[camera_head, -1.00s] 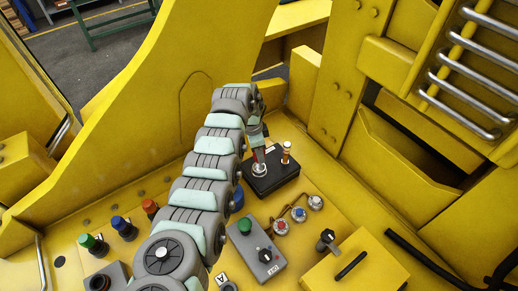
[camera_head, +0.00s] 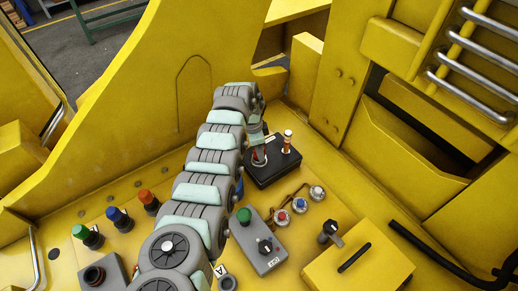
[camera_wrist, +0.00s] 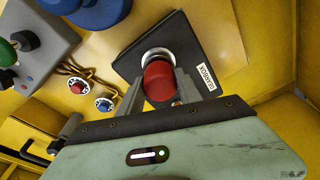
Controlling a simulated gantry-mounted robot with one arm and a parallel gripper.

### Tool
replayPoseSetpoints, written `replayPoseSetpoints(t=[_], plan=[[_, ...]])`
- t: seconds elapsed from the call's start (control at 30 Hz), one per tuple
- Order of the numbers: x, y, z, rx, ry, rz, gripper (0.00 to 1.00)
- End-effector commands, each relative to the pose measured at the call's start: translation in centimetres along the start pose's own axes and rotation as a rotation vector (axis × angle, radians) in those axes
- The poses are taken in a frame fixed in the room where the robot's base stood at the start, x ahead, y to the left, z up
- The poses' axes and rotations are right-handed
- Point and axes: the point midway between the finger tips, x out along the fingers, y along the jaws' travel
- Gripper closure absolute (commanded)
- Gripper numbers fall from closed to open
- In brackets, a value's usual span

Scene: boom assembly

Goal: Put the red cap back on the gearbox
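The gearbox is a flat black box (camera_head: 280,170) on the yellow deck. It also fills the upper middle of the wrist view, with its white label (camera_wrist: 207,78). A silver ring (camera_wrist: 158,53) stands on it. The red cap (camera_wrist: 158,84) is between the two fingers of my gripper (camera_wrist: 159,88), which appear closed on its sides. The cap is in line with the ring and overlaps its near edge in the wrist view. I cannot tell whether they touch.
A white-and-red post (camera_head: 287,142) stands on the gearbox to the right of the ring. A grey box with a green button (camera_head: 244,215) and small red and blue knobs (camera_head: 299,205) are in front. Yellow walls rise behind and to the right.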

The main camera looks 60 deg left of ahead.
Motion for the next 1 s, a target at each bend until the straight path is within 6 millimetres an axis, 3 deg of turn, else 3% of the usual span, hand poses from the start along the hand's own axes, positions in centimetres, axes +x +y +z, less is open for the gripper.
replayPoseSetpoints(t=[0.3,0.67,1.0], plan=[[0.0,0.0,0.0,0.0,0.0,0.0,0.34],[-0.4,-0.1,0.0,0.0,0.001,-0.001,0.34],[-4.4,-0.2,-0.1,0.0,0.003,-0.006,0.34]])
